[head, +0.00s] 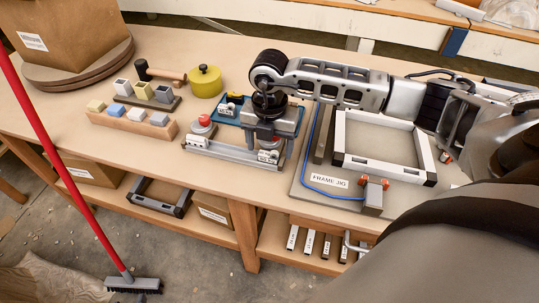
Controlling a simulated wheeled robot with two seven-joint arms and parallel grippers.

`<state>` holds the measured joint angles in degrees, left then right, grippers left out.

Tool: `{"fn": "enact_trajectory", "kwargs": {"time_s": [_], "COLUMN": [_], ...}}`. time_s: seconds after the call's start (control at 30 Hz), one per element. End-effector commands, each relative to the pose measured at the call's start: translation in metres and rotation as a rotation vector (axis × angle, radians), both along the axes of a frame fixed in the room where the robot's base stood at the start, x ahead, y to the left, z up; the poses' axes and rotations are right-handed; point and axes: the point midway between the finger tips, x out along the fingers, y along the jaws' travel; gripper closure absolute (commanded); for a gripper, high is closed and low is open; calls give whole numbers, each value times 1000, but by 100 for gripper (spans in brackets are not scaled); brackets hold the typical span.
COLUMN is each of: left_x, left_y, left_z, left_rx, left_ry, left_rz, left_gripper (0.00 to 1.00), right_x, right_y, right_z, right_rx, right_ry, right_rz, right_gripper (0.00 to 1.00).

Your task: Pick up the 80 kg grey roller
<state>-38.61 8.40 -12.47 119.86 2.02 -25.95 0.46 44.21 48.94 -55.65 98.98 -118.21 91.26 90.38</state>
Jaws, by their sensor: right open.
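My right gripper (267,138) points down at the middle of the bench, over a light grey fixture. It is open, with its fingers close above the fixture's right end. A small pale grey piece with a label (268,156) shows just below the fingers; it may be the grey roller, but I cannot read the label or make out its full shape. The gripper and wrist hide part of it, and I cannot tell if the fingers touch it. Another labelled piece (196,142) sits at the fixture's left end. My left gripper is not in view.
A red button (204,120) and a blue tray (231,108) adjoin the fixture. The frame jig (330,192) with a white frame (386,166) lies right.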

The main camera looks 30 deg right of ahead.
Motion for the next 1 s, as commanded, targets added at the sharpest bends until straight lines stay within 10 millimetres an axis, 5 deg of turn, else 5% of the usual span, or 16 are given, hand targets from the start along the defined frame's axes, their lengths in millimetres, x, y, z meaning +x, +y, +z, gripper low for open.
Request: {"fn": "enact_trajectory", "kwargs": {"time_s": [0.27,0.47,1.0], "left_x": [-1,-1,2], "left_y": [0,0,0], "left_z": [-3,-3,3], "left_rx": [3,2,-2], "left_ry": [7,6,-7], "left_rz": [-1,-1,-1], "left_gripper": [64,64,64], "right_x": [0,0,1], "right_y": [0,0,0], "right_z": [-6,-5,13], "right_rx": [0,0,0], "right_ry": [-1,-1,-4], "right_rz": [1,1,1], "right_gripper": [29,78,78]}}
